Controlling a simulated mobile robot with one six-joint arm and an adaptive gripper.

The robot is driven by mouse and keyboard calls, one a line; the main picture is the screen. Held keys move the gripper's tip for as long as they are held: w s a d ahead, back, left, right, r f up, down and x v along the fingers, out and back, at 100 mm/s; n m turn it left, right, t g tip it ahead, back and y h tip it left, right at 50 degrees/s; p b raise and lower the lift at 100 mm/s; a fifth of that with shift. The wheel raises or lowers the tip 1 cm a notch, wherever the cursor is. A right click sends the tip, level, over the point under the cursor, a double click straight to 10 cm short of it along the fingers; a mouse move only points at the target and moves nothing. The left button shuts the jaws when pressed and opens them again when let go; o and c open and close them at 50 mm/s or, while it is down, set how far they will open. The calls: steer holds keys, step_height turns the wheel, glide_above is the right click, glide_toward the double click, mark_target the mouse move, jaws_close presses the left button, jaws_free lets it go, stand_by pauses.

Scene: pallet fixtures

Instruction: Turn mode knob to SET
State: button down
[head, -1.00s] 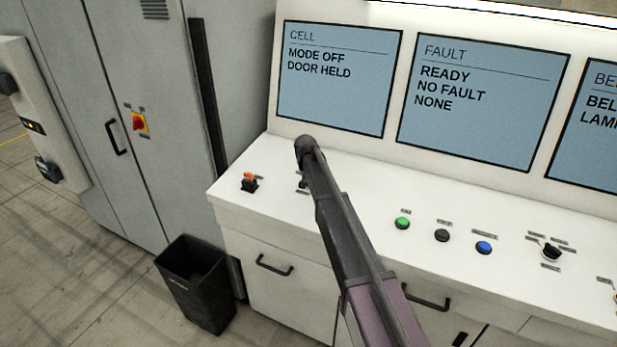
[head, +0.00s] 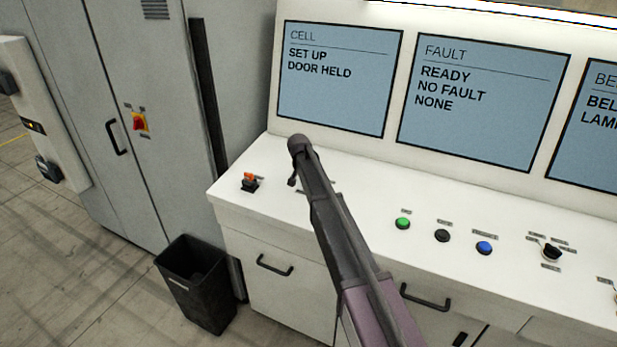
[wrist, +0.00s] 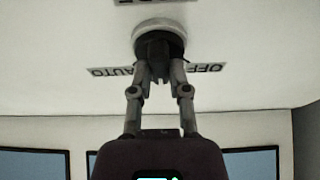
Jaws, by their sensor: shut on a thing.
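The mode knob (wrist: 158,48) is a dark handle on a pale round base in the wrist view. Labels AUTO (wrist: 112,71) and OFF (wrist: 205,68) lie on either side of it, and a third label at the top edge is cut off. My gripper (wrist: 160,72) has both fingers closed on the knob's handle. In the head view my arm and gripper (head: 293,181) cover the knob, so its pointer is hidden there. The CELL screen (head: 338,95) reads SET UP and DOOR HELD.
An orange-topped switch (head: 250,182) is left of my gripper on the white console. Green (head: 403,223), black (head: 442,235) and blue (head: 484,247) buttons and a black selector (head: 551,252) are to the right. A black bin (head: 196,290) stands on the floor.

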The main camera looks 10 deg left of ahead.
steer(key=c, duration=0.6)
jaws_free()
steer(key=shift+n, duration=0.5)
